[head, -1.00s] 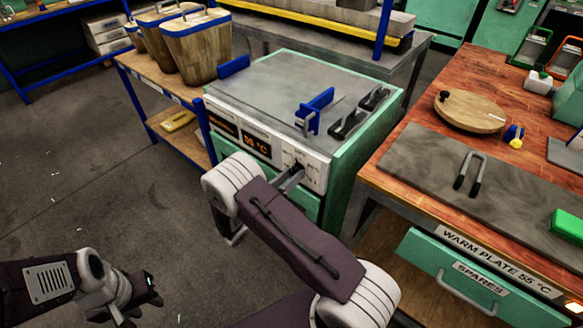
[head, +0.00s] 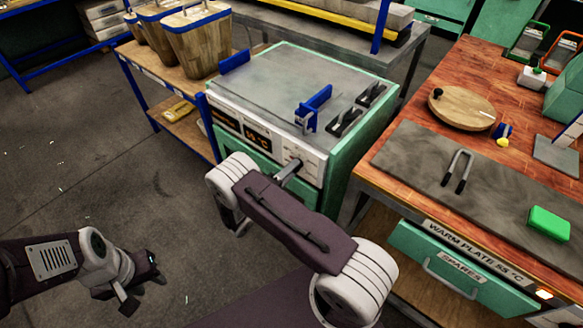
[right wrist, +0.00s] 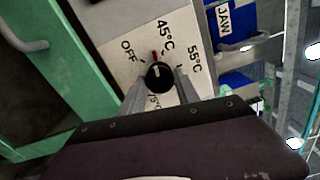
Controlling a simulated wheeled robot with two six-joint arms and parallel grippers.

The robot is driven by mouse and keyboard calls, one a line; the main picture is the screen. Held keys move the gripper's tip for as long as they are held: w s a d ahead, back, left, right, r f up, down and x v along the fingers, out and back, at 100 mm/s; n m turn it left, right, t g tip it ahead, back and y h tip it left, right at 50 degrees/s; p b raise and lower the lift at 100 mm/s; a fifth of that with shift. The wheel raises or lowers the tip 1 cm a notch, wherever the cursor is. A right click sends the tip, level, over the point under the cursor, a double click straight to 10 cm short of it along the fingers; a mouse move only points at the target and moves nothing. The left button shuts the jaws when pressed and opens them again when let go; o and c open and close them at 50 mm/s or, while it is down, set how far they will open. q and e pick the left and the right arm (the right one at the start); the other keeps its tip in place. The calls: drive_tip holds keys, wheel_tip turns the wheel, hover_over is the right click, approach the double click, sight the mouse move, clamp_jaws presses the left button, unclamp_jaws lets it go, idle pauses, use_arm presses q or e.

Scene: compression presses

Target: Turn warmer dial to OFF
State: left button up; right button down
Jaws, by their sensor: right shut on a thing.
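The warmer (head: 290,80) is a green cabinet with a grey top and a white front panel. Its black round dial (right wrist: 159,77) sits on the panel, with OFF, 45°C and 55°C printed around it. A red mark stands just above the dial, on the 45°C side of OFF; a pale pointer line shows on the dial face. My right gripper (right wrist: 162,88) has its fingers on both sides of the dial, shut on it. In the head view my right gripper (head: 291,170) meets the panel's right end. My left gripper (head: 138,285) hangs over the floor, away from the warmer; its jaws are unclear.
An orange display (head: 257,135) on the panel is hard to read. Blue jaw pieces (head: 314,105) stand on the warmer top. A wooden bench (head: 470,90) with a warm plate (head: 410,150) is at the right. A blue-framed shelf (head: 160,75) stands at the left.

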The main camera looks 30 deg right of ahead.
drive_tip(key=shift+n+p, duration=0.6)
drive_tip(key=shift+n, duration=3.5)
drive_tip(key=c, duration=0.9)
unclamp_jaws()
drive_tip(key=v, duration=0.9)
